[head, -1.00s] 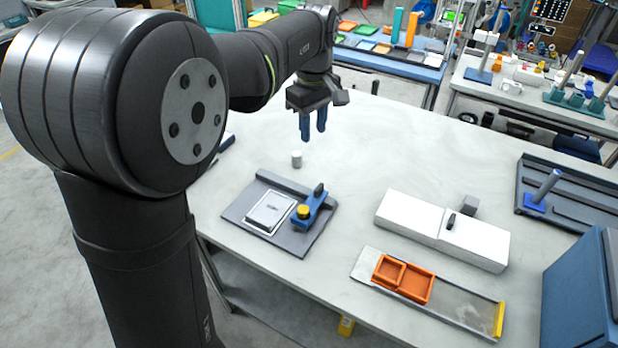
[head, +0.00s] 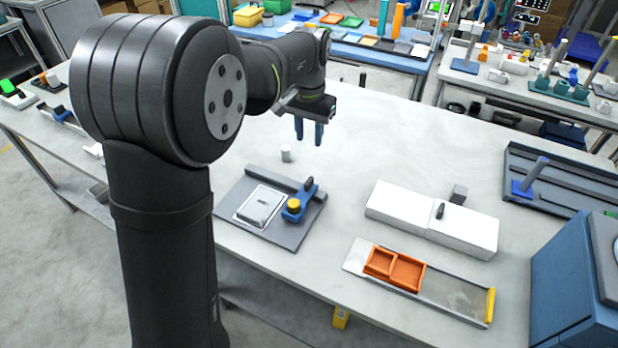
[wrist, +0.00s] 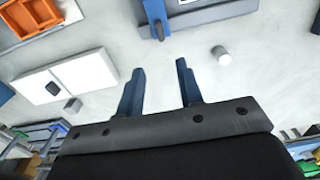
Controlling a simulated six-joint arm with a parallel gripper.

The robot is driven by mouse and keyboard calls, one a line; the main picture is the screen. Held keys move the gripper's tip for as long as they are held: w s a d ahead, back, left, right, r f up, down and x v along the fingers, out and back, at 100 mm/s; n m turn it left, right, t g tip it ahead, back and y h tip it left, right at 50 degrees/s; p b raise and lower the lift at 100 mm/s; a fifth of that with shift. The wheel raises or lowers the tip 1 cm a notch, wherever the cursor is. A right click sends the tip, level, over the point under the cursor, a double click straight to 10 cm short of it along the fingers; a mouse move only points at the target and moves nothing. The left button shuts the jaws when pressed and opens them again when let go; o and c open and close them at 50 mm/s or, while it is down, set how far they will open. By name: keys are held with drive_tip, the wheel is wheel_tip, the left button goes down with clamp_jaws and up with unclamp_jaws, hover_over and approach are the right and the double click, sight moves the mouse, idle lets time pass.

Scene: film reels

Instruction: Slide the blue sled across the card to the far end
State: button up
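The blue sled (head: 301,201), with a yellow knob and a dark upright handle, stands on the grey board (head: 284,233) at the right edge of the card. The card (head: 259,205) is a pale framed rectangle lying flat on that board. In the wrist view part of the blue sled (wrist: 156,20) shows at the top edge, cut off. My gripper (head: 309,142) is above the table behind the board, apart from the sled. Its two blue fingers (wrist: 157,75) are spread with nothing between them in the wrist view.
A small white cylinder (head: 286,153) stands behind the board. A long white box (head: 432,218) with a dark knob lies to the right. Orange trays (head: 394,268) sit on a metal plate in front of it. The table between gripper and white box is clear.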

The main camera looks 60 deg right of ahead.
sight(309, 180)
wheel_tip(309, 180, down, 15)
drive_tip(key=shift+f, duration=0.2)
idle(0.3)
clamp_jaws()
